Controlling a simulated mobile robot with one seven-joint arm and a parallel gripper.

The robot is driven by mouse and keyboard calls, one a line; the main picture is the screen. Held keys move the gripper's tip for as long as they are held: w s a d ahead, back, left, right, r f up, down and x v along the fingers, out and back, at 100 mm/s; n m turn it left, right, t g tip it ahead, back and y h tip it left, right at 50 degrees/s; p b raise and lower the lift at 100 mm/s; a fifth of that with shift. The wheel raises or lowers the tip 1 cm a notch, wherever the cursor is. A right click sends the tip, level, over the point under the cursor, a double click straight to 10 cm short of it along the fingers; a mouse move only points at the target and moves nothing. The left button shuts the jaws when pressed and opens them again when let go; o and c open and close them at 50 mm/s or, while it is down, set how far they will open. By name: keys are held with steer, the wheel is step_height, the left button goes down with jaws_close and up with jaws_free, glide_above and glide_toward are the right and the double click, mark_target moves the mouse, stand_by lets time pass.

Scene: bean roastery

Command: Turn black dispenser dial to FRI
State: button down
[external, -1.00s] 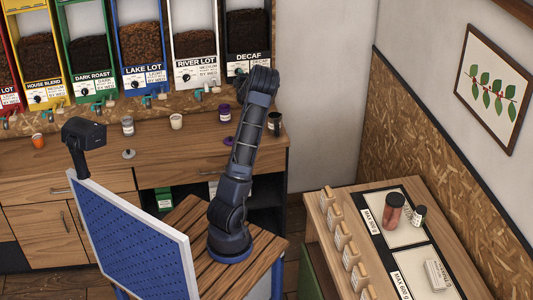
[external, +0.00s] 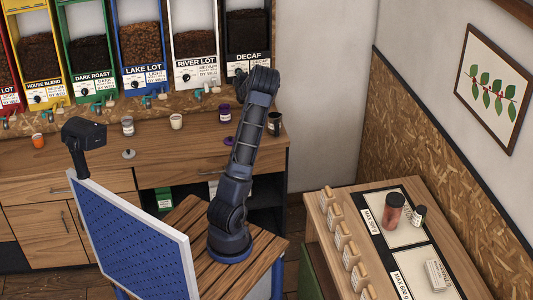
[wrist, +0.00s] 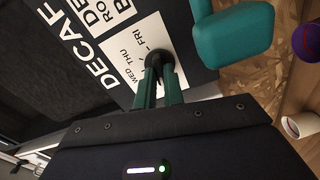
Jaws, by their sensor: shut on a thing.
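The black dispenser (external: 249,26), labelled DECAF, stands at the right end of the dispenser row in the external view. In the wrist view, its white dial label (wrist: 128,58) shows WED, THU and FRI around a small black dial (wrist: 158,58). My gripper (wrist: 159,72) has its two green-tinted fingers shut on the dial. The fingers cover part of the dial and label, so I cannot tell exactly which day the dial points to. In the external view my arm hides the gripper and the dial.
A teal handle (wrist: 235,35) sticks out close beside my fingers. Cups stand on the wooden counter below, among them a purple-lidded jar (external: 224,113), a white cup (external: 176,121) and a dark jar (external: 274,123). Other coloured dispensers stand to the left.

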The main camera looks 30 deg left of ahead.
steer(key=shift+w+d+m, duration=0.1)
steer(key=shift+m, duration=8.8)
steer(key=shift+r, duration=0.1)
steer(key=c, duration=1.5)
jaws_free()
steer(key=v, duration=1)
steer(key=shift+s+d, duration=0.25)
steer(key=shift+s, duration=0.05)
